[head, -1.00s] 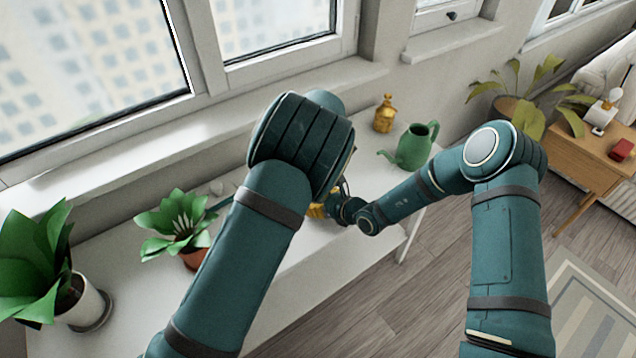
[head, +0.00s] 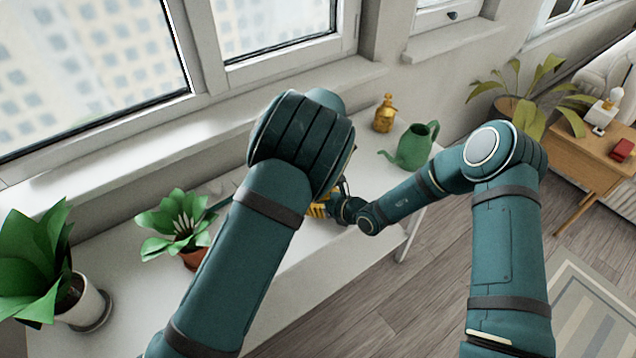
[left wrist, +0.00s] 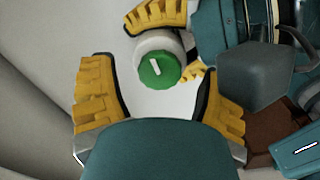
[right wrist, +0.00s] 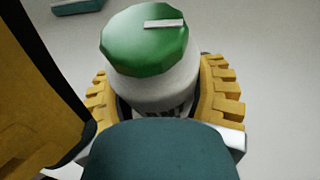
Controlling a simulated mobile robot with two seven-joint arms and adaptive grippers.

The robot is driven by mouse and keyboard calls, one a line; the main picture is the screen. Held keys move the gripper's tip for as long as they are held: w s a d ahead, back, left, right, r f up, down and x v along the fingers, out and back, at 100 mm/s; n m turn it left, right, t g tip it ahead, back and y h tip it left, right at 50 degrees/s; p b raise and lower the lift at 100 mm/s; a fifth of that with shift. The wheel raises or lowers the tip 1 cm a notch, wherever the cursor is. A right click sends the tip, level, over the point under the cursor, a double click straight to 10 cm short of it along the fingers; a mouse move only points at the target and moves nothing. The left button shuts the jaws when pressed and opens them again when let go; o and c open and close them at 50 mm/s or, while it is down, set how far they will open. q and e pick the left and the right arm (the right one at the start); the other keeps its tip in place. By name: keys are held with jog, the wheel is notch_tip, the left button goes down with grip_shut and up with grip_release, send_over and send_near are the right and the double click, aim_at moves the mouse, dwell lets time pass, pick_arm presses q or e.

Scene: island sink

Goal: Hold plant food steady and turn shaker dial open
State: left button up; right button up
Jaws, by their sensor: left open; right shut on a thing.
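The plant food shaker is a white container (right wrist: 160,88) with a round green dial (right wrist: 142,42) on top, which bears a white bar mark. My right gripper (right wrist: 158,95) is shut on the container body, one yellow finger on each side; it also shows in the head view (head: 320,210). In the left wrist view the green dial (left wrist: 159,70) lies ahead of my left gripper (left wrist: 155,80), whose two yellow fingers are spread apart with a gap to the dial. In the head view the shaker and left gripper are mostly hidden behind my left arm.
The white table (head: 120,268) runs under the window. A green watering can (head: 412,147) and an amber bottle (head: 384,115) stand at its far end. Potted plants (head: 178,225) (head: 60,275) stand at the left. A teal-handled tool lies partly hidden behind my left arm.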

pick_arm(q)
notch_tip(320, 180, up, 12)
jog(key=shift+f, duration=0.15)
dwell(0.5)
pick_arm(e)
jog(key=o, duration=1.4)
jog(key=shift+c, duration=0.2)
